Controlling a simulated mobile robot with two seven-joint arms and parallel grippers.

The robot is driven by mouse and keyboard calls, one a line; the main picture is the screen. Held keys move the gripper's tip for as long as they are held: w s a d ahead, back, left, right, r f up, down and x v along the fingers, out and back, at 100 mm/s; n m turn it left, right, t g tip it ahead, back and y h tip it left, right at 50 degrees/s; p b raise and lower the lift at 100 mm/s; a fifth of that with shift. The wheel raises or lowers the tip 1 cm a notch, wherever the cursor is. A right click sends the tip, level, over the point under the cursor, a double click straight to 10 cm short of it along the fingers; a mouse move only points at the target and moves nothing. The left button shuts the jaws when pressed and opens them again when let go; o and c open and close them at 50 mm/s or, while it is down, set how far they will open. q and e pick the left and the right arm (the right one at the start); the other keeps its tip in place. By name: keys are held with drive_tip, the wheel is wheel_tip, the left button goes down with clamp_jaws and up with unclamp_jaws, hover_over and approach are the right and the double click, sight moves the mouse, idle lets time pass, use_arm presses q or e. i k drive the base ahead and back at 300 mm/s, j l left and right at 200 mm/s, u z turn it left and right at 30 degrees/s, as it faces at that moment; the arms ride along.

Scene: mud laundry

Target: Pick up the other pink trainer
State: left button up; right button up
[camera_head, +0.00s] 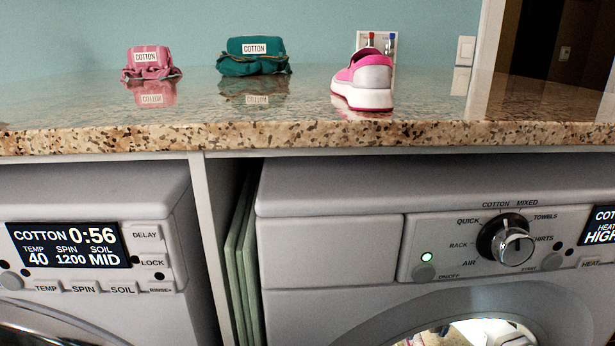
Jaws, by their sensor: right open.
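One pink trainer (367,78) with a white heel and thick white sole stands upright on the granite counter (300,135), right of the middle. Its heel faces me and its toe is hidden behind. No second trainer can be made out. Neither of my grippers shows in the head view.
A pink cloth bundle (152,69) and a green one (254,67), both labelled COTTON, sit on the counter at left. Below are a washer (90,190) and a dryer (330,250), with green panels (240,270) between.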

sight(365, 85)
drive_tip(key=k, duration=0.95)
